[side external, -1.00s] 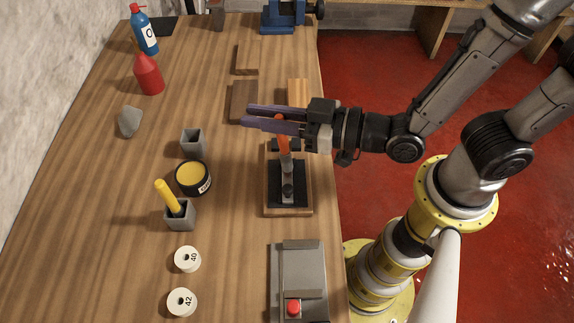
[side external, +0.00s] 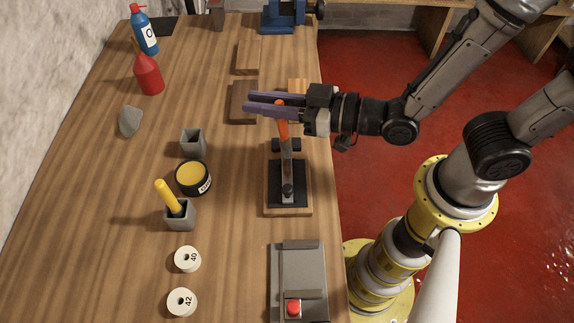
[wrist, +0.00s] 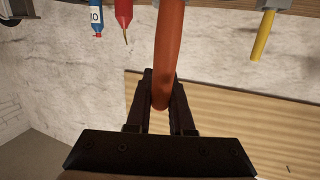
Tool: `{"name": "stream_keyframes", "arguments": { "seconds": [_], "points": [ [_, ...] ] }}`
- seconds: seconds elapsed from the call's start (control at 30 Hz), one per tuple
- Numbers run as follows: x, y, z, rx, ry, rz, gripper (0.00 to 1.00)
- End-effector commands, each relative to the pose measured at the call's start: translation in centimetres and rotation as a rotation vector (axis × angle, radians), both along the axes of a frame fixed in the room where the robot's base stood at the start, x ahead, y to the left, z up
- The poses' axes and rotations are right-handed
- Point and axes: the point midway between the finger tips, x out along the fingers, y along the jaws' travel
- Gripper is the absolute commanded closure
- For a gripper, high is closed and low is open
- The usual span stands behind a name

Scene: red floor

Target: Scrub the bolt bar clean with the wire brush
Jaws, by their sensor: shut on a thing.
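In the wrist view the orange handle (wrist: 168,45) runs up between the dark fingers (wrist: 161,88). A yellow handle (side external: 167,195) stands tilted in a grey square holder (side external: 180,217) to the left; its lower end is hidden, so I cannot tell whether it is the wire brush. I cannot clearly identify the bolt bar; a dark crosspiece (side external: 286,145) lies on the fixture.
A yellow-topped tin (side external: 193,178), an empty grey holder (side external: 193,142) and two white spools (side external: 187,259) stand left of the fixture. A grey box with a red button (side external: 293,307) is in front. Wooden blocks (side external: 243,102) lie behind. Bottles (side external: 148,75) stand at back left.

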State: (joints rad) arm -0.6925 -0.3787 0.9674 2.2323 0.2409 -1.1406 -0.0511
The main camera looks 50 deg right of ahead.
Motion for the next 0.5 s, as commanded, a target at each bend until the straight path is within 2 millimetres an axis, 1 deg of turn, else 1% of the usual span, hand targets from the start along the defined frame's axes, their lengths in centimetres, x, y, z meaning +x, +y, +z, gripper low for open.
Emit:
{"name": "stream_keyframes", "arguments": {
  "seconds": [0.37, 0.5],
  "points": [
    [0.0, 0.0, 0.0, 0.000, 0.000, 0.000, 1.00],
    [0.1, 0.0, 1.0, 0.003, -0.003, 0.000, 1.00]
  ]
}}
